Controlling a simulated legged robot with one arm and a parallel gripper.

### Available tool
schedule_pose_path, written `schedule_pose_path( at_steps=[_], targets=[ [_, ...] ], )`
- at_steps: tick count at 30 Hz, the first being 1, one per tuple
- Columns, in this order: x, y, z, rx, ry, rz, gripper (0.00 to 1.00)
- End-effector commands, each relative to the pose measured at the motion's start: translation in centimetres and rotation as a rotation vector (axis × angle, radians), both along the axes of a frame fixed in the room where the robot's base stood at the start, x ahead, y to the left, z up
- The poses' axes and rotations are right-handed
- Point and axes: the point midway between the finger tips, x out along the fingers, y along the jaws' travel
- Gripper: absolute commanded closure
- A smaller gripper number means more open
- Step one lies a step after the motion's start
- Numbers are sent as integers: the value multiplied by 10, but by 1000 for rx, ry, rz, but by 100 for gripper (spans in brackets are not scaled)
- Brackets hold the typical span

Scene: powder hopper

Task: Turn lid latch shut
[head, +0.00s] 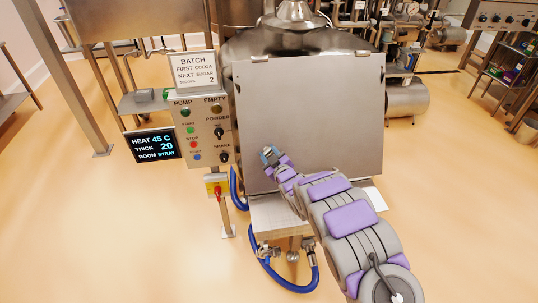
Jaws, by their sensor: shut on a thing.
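A large flat steel panel (335,105), which looks like the hopper lid, stands upright in the middle of the head view. My arm reaches up from the lower right in front of it. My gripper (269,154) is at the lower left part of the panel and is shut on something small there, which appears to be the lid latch. The fingers and wrist hide most of the latch, so its angle cannot be told.
A control box (205,131) with buttons and knobs stands just left of the panel, with a batch sign (195,71) above and a display (156,145) beside it. A red switch (217,190) and blue hoses (285,280) are below. Open floor lies left and right.

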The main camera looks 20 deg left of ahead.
Motion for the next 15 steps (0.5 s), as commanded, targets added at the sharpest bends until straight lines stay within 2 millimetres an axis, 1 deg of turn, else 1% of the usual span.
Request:
schedule_pose_path(
  at_steps=[3, 15],
  targets=[
    [1, 1, 3, -81, -61, 54, 88],
    [1, 2, 4, -368, -236, 230, 88]
  ],
)
